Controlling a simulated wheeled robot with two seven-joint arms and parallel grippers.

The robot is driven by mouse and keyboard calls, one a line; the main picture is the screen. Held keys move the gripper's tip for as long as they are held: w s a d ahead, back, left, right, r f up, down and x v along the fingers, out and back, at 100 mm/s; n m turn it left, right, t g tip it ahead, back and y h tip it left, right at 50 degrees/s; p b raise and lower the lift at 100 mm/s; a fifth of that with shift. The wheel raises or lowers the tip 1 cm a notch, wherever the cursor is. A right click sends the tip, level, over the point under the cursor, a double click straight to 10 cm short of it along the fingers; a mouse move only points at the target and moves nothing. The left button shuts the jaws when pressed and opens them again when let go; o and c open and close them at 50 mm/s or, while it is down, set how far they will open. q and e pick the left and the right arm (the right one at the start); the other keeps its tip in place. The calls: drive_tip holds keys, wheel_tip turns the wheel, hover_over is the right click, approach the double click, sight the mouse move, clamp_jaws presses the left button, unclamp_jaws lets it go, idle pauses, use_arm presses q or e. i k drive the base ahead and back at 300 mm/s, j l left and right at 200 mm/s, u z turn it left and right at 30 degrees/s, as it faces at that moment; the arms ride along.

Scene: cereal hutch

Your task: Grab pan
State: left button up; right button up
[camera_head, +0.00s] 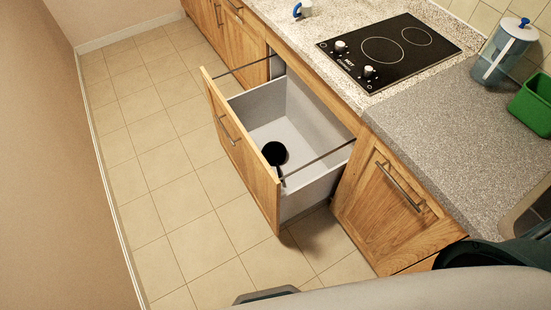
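A small black pan (274,153) lies inside the open drawer (315,112), near the drawer's wooden front. Its round body rests on the pale drawer floor. Its thin dark handle points down toward the near end of the drawer and is partly hidden by the front panel. Neither gripper's fingers can be made out. Only parts of my own body show along the bottom and lower right edges, well apart from the pan.
The drawer is pulled out over the tiled floor (180,200); thin metal rails run along its sides. A black cooktop (388,52), a clear container with a white lid (503,50) and a green box (532,104) stand on the counter. A closed wooden cabinet (390,215) is beside the drawer.

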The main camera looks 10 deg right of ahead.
sight(274, 153)
drive_tip(key=k, duration=0.65)
drive_tip(key=z, duration=2.85)
drive_tip(key=k+j, duration=0.1)
drive_tip(key=j, duration=0.45)
drive_tip(key=k+j, duration=0.1)
drive_tip(key=j, duration=0.5)
drive_tip(key=k+j, duration=0.1)
drive_tip(key=j, duration=1.05)
drive_tip(key=k+j, duration=0.15)
drive_tip(key=j, duration=0.4)
drive_tip(key=k+j, duration=0.1)
drive_tip(key=j, duration=0.5)
drive_tip(key=k+j, duration=0.1)
drive_tip(key=j, duration=0.45)
